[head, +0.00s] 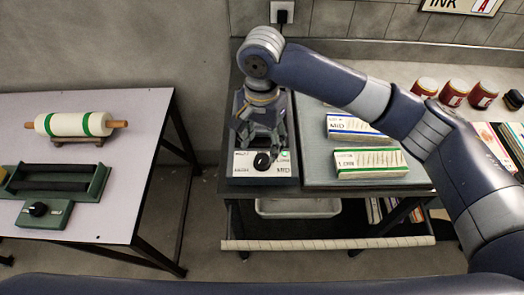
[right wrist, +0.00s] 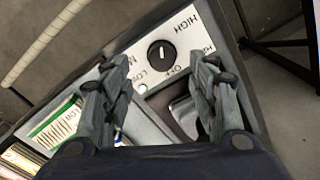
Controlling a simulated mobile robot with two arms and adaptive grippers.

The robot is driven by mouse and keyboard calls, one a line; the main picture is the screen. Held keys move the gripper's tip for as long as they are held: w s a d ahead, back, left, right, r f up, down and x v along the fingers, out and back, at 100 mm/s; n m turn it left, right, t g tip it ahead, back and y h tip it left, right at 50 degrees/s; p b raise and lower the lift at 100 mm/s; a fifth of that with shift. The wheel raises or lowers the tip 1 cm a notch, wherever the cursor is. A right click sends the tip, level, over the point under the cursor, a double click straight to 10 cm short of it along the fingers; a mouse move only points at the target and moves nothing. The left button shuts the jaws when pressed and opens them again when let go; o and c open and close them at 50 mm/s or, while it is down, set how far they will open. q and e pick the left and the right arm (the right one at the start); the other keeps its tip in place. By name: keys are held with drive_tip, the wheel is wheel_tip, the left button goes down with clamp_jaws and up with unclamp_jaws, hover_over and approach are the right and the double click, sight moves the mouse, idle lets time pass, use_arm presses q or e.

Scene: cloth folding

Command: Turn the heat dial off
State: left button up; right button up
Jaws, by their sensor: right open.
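The heat dial (head: 262,161) is a round black knob on a white panel (head: 242,168) at the front of the grey bench unit. It shows close up in the right wrist view (right wrist: 161,54), with a white mark and the words HIGH, LOW and OFF around it. I cannot tell which word the mark points to. My right gripper (head: 260,138) is over the panel, just behind the dial in the head view. In the right wrist view its open fingers (right wrist: 158,72) stand either side below the dial, apart from it and empty. My left gripper is out of view.
Labelled boxes (head: 370,162) lie right of the panel, with red jars (head: 454,93) farther right. A separate left table (head: 120,185) holds a green-banded roller (head: 73,124) and a green device with its own black knob (head: 38,209). A pale rail (head: 325,243) runs along the bench front.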

sight(262, 158)
drive_tip(key=f, duration=0.3)
drive_tip(key=shift+w+f, duration=0.3)
drive_tip(key=shift+f, duration=0.05)
wheel_tip(262, 158, down, 3)
drive_tip(key=shift+r+p, duration=0.15)
drive_tip(key=shift+p, duration=0.2)
drive_tip(key=shift+c, duration=0.5)
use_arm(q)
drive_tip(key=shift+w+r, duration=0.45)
use_arm(e)
drive_tip(key=c, duration=1)
